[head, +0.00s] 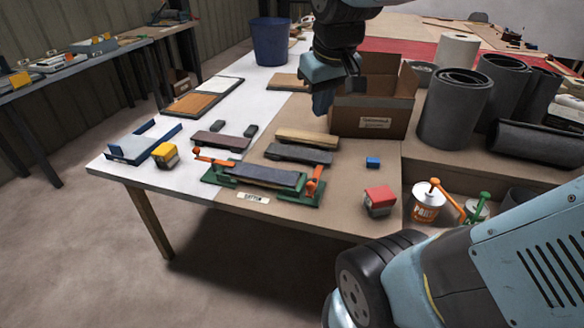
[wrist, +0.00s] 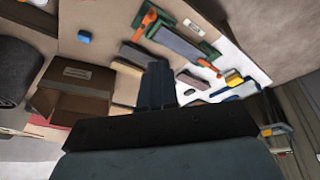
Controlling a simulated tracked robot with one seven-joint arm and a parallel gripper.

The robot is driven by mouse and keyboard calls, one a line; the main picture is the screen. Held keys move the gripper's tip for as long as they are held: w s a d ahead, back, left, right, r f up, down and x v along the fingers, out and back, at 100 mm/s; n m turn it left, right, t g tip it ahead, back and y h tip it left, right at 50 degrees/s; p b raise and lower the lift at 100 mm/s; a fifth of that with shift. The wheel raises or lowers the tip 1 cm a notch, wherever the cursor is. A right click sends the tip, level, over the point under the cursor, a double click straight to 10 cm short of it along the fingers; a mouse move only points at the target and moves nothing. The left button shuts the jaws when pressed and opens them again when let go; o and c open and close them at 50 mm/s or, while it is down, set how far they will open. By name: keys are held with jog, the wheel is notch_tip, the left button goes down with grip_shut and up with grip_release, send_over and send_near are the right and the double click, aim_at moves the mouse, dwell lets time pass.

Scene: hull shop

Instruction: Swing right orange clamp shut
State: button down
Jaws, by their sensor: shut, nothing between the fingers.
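A green jig (head: 213,178) stands at the front of the table with a dark grey slat (head: 265,174) lying along it. The right orange clamp (head: 313,184) is at the jig's right end, its arm pointing toward the back of the table, not across the slat. The left orange clamp (head: 212,159) is at the other end; its arm lies roughly along the jig. In the wrist view the right clamp (wrist: 147,20) is at the top. My gripper (head: 321,105) is shut and empty, above the table behind the jig, apart from the clamp. Its dark fingers (wrist: 157,82) also show in the wrist view.
A cardboard box (head: 372,118) stands close behind my gripper. A blue block (head: 373,162) and a red-topped block (head: 379,200) lie right of the jig. Loose slats (head: 300,153) lie behind it. A paint tin (head: 427,205) and dark rolls (head: 455,108) are further right.

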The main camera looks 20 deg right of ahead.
jog(key=w+a+f+n+g+h, duration=0.1)
jog(key=w+a+f+n+g, duration=0.1)
jog(key=w+f, duration=0.7)
jog(key=w+a+f+n+g+h, duration=0.1)
jog(key=w+f+n+g, duration=0.3)
jog(key=w+f, duration=0.5)
jog(key=shift+w+a+f+n, duration=0.25)
jog(key=shift+a+f+n, duration=0.1)
jog(key=shift+f+n, duration=0.05)
jog(key=x, duration=1)
jog(key=shift+s+d, duration=0.1)
jog(key=shift+s, duration=0.1)
jog(key=s+d, duration=0.2)
jog(key=shift+s+d+f, duration=0.35)
jog(key=shift+s, duration=0.05)
